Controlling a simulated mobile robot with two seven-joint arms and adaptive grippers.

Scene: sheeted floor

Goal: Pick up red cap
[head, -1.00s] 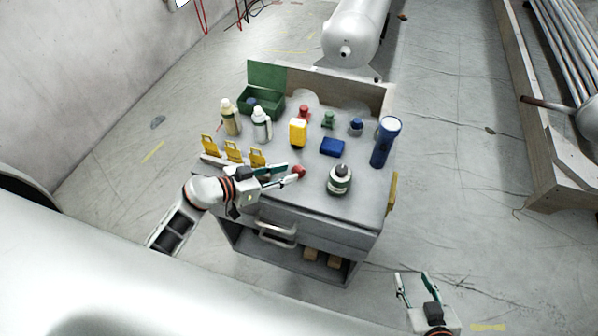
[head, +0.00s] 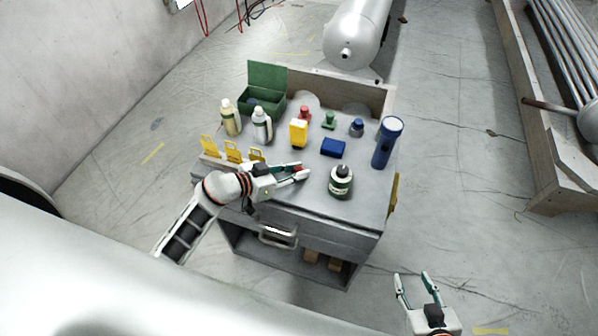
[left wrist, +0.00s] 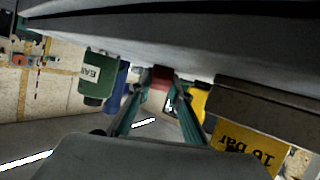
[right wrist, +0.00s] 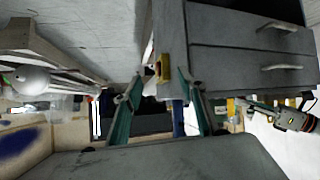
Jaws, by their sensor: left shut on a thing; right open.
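The red cap (head: 298,169) sits at the front of the workbench top, mostly hidden by my left gripper (head: 299,171). My left gripper is shut on it, with a finger on either side. The left wrist view shows the red cap (left wrist: 162,74) between the two green fingertips, close to the bench top. I cannot tell whether it still touches the bench. My right gripper (head: 417,281) is open and empty, low beside the bench at the bottom right; its spread fingers show in the right wrist view (right wrist: 160,82).
Two bottles (head: 262,126) and a green box (head: 262,98) stand behind.

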